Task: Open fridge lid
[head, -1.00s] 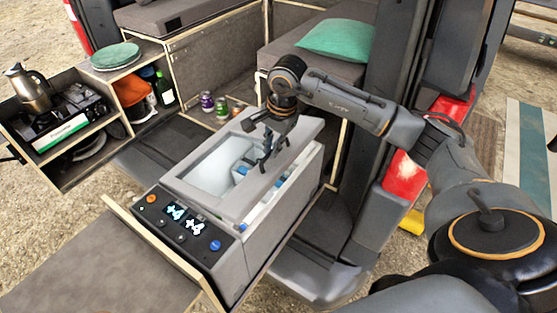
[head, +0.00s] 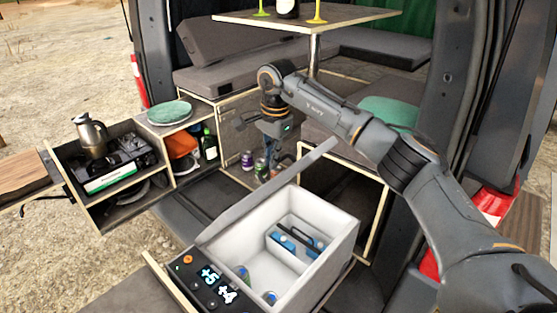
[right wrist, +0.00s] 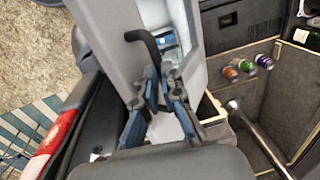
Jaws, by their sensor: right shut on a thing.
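The grey fridge box (head: 345,240) stands in the lower middle of the head view with its white interior exposed. Its grey lid (head: 265,193) is raised steeply and shows nearly edge-on, on the left and far side of the opening. My right gripper (head: 277,163) is at the lid's upper edge, partly hidden behind it. In the right wrist view my right gripper's fingers (right wrist: 157,95) are closed together on the lid, though the exact contact is hard to see. My left gripper is not in view.
Blue items with a dark handle (head: 295,240) lie inside the fridge. Several cans (head: 262,168) stand behind the lid. A kitchen drawer with a kettle (head: 92,135) is at left. A table (head: 340,17) is above at the back.

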